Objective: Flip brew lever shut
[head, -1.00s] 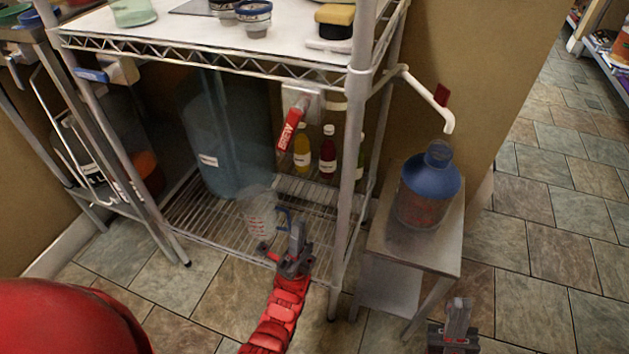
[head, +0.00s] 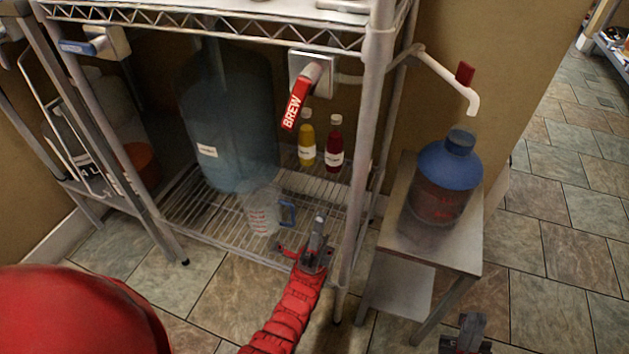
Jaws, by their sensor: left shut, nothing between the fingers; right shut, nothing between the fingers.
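The red brew lever (head: 296,98), marked BREW, hangs tilted down and to the left from a pale wall plate (head: 298,66) inside the wire shelf unit. My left gripper (head: 318,228) is shut and empty. It appears in the picture well below the lever, near the front of the lower rack, and is not touching the lever. My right gripper (head: 473,325) is shut and empty at the bottom edge, in front of the small side table. Its arm is mostly out of frame.
A measuring jug (head: 263,212) stands on the lower wire rack (head: 200,215). A shelf post (head: 362,190) stands right of the lever. A blue-topped jug (head: 448,170) sits on the side table (head: 408,195).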

